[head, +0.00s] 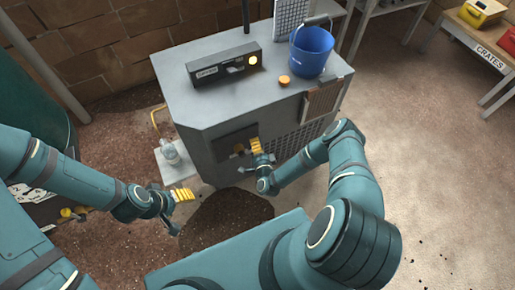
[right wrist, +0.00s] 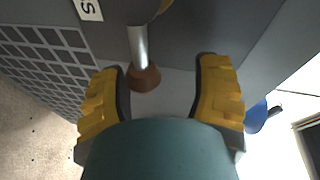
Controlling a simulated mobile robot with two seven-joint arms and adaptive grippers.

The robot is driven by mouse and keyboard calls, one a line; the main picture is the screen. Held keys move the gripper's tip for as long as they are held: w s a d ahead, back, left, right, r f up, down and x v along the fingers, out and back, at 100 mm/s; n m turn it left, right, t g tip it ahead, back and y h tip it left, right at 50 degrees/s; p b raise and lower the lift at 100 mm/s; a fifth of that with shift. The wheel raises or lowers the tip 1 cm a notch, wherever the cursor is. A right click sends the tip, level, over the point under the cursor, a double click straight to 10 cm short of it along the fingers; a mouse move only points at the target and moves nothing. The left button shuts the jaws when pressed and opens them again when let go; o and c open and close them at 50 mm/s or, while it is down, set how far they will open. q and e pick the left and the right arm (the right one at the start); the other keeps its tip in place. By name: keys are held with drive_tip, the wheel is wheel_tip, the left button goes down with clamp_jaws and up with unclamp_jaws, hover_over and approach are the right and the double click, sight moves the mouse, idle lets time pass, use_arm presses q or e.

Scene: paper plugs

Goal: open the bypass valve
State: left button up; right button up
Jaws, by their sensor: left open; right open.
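A lever, likely the bypass valve's handle, shows in the right wrist view as a metal rod (right wrist: 138,45) ending in a brown knob (right wrist: 144,78). It comes from a round hub at the top edge, beside a white label (right wrist: 88,9) of which only an "S" is readable. My right gripper (right wrist: 163,95) is open, with the knob between its yellow fingers, nearer the left one; I see no grip on it. In the head view my right gripper (head: 260,151) is at the grey cabinet's (head: 200,115) front, partly covering the valve. My left gripper (head: 180,209) is open and empty, low and left of it.
A blue bucket (head: 311,52), an orange knob (head: 284,80) and a dark box with a lit lamp (head: 222,66) are on the cabinet top. A pump-like fitting (head: 170,152) stands left of the cabinet. A crate bench (head: 487,52) is far right.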

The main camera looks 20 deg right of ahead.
wheel_tip(320, 180, up, 8)
drive_tip(key=shift+d+r, duration=0.1)
drive_tip(key=shift+r, duration=0.1)
